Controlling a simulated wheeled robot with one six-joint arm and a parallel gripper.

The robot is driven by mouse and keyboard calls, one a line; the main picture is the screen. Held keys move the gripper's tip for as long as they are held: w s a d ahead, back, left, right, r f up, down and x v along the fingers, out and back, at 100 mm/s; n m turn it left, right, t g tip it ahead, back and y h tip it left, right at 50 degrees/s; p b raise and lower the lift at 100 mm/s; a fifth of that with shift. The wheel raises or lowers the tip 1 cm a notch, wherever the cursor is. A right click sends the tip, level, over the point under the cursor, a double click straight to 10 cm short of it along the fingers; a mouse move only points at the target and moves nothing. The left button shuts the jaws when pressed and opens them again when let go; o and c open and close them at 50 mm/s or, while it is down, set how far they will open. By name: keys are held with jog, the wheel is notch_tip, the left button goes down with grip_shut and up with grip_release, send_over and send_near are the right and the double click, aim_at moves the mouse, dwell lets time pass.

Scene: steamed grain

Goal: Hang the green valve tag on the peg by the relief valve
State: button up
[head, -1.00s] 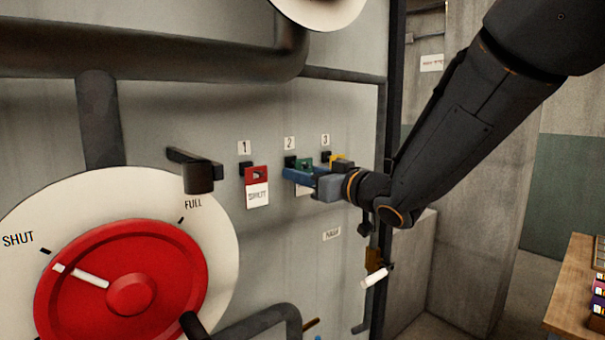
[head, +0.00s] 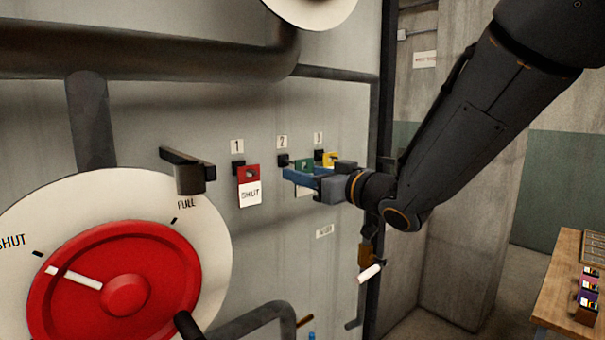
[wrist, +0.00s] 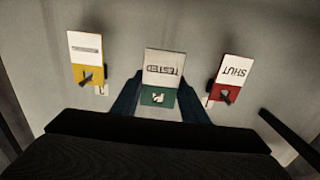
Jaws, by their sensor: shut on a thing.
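The green tag (head: 304,165) is held between the blue fingers of my gripper (head: 298,177), in front of the panel at peg 2 (head: 283,160). In the wrist view the green tag (wrist: 160,96) with its white "TESTED" part sits between the two fingers. In the head view it shows just right of peg 2, apparently apart from it; whether its hole is still around the peg is hidden. A red "SHUT" tag (head: 248,185) hangs on peg 1. A yellow tag (head: 331,158) hangs on peg 3, partly behind my gripper. I cannot tell which fitting is the relief valve.
A black lever (head: 189,172) juts out left of the pegs. A large red handwheel (head: 85,285) on a white dial fills the lower left. Pipes cross the panel. A wooden table (head: 560,270) with coloured items stands at the lower right.

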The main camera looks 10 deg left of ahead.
dwell(0.3)
jog(key=p+v, duration=0.1)
jog(key=v, duration=0.5)
jog(key=shift+p, duration=0.35)
dwell(0.3)
